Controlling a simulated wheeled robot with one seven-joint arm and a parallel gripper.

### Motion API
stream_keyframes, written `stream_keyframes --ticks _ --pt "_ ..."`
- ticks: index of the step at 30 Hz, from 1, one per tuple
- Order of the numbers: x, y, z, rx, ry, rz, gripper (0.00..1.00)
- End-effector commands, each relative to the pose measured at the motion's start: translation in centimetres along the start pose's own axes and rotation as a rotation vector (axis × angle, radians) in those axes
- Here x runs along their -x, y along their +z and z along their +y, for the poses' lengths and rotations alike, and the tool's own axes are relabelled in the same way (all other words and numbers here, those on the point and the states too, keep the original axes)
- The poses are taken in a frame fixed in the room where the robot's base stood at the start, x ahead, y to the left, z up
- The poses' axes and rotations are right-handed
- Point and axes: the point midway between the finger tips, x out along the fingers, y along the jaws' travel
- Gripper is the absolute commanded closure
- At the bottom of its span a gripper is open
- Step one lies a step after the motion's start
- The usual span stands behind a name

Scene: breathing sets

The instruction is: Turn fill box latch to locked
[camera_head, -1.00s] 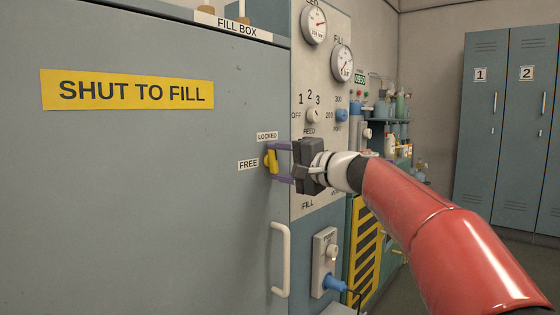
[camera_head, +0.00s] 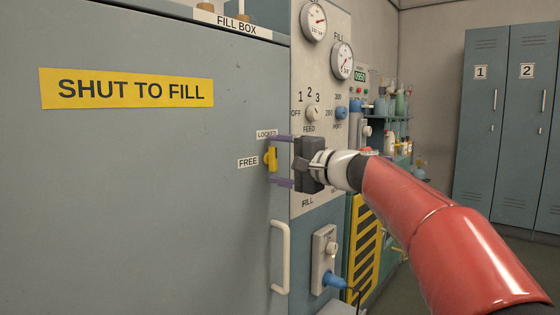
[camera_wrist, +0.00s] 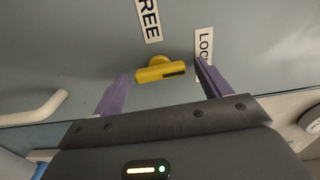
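The yellow fill box latch (camera_head: 271,159) is on the grey fill box door (camera_head: 150,200), near its right edge. Its bar stands about upright, with its dark-marked end toward the LOCKED label (camera_head: 267,134). The FREE label (camera_head: 248,162) is to its left. In the wrist view the latch (camera_wrist: 160,73) lies across the gap between the fingers. My gripper (camera_head: 273,161) is open, one purple finger above the latch and one below it. In the wrist view a gap shows between the bar and each finger of my gripper (camera_wrist: 161,80).
A white door handle (camera_head: 281,258) is below the latch. To the right is a panel with gauges (camera_head: 342,61), a feed knob (camera_head: 312,114) and a blue knob (camera_head: 341,115). A power box with a blue plug (camera_head: 334,281) is lower down. Lockers (camera_head: 490,130) stand at the far right.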

Motion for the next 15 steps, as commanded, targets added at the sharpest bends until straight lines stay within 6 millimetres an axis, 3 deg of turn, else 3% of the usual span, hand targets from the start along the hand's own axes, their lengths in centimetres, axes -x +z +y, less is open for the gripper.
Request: stream_keyframes --ticks 8,15 --pt "0.2 0.0 0.0 0.001 -0.001 0.0 0.24" --pt "3.7 -0.1 0.1 0.002 0.0 0.004 0.24"
